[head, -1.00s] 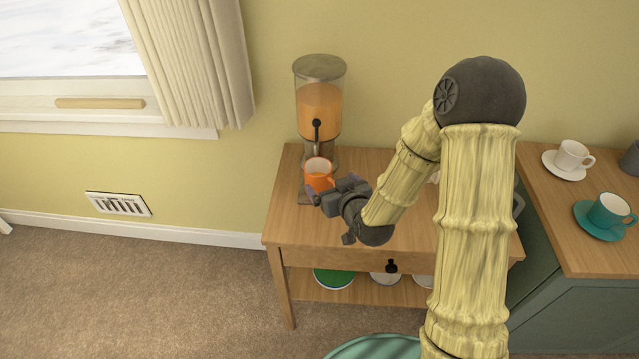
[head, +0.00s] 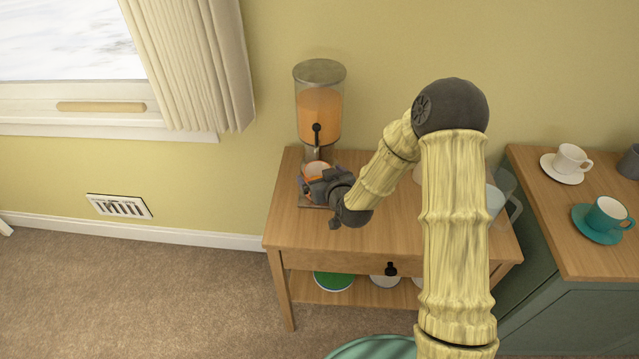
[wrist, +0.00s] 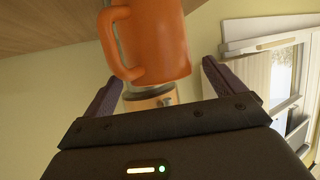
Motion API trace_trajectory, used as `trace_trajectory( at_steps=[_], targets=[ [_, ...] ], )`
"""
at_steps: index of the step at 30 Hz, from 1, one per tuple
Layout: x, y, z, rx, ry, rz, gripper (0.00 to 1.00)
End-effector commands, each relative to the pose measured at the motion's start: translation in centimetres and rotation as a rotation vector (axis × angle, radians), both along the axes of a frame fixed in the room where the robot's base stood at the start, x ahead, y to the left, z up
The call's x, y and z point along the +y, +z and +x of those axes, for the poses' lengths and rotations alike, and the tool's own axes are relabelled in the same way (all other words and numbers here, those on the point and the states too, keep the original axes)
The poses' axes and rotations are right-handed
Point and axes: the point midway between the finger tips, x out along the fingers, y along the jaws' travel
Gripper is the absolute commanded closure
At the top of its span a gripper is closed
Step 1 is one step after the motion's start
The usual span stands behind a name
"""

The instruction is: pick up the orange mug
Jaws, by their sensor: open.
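The orange mug (head: 313,167) stands at the left of the wooden side table (head: 390,240), in front of and below the juice dispenser's tap. In the head view my gripper hides most of it, leaving part of the rim showing. In the wrist view the mug (wrist: 155,45) fills the top middle, its handle to the left. My gripper (head: 314,183) is open at the mug. In the wrist view its two dark fingers (wrist: 160,82) are spread to either side of the mug, with gaps visible. I cannot tell whether either finger touches it.
The juice dispenser (head: 319,112) stands close behind the mug, against the wall. A clear pitcher (head: 505,190) is at the table's right. A cabinet top with a white cup (head: 570,157) and a teal cup (head: 606,213) is farther right. The table front is clear.

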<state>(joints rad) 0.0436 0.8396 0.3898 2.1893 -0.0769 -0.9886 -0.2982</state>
Motion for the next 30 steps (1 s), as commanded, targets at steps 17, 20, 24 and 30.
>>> trace_trajectory(
  at_steps=[17,20,24,30],
  targets=[
    [1.0,-0.9,2.1,0.000,0.001,0.000,0.06],
    [1.0,-0.9,2.1,0.000,0.001,0.000,0.06],
    [1.0,-0.9,2.1,0.000,0.001,0.000,0.15],
    [1.0,-0.9,2.1,0.000,0.001,0.000,0.55]
  ],
)
